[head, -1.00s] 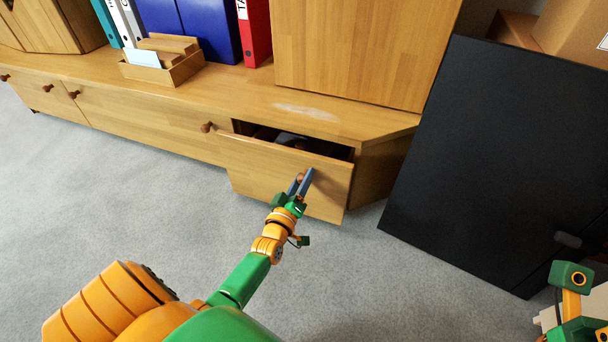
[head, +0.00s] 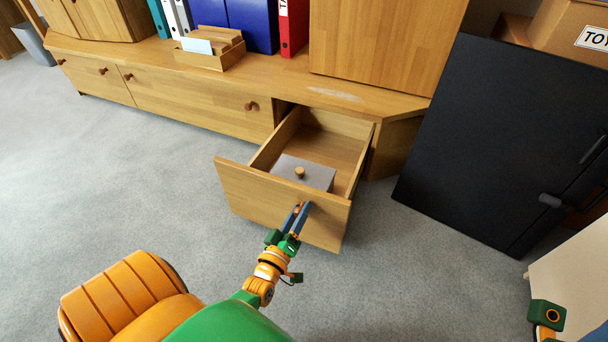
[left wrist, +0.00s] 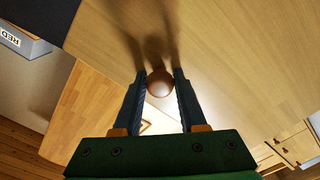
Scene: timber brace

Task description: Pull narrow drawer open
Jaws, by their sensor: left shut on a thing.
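The narrow drawer (head: 268,198) at the right end of the low wooden cabinet stands well open, pulled out toward me. Inside it lies a grey box (head: 312,172) with a small round wooden knob on top. My left gripper (head: 299,212) is at the drawer's front and shut on its round brown knob (left wrist: 160,84), which shows between the two fingers in the left wrist view. Part of my right arm shows at the lower right edge of the head view; its fingers are not visible.
The low cabinet (head: 190,101) runs along the wall with other knobbed fronts. A letter tray (head: 212,57) and binders stand on it. A large black cabinet (head: 470,140) stands to the right. Grey carpet (head: 130,190) is clear in front.

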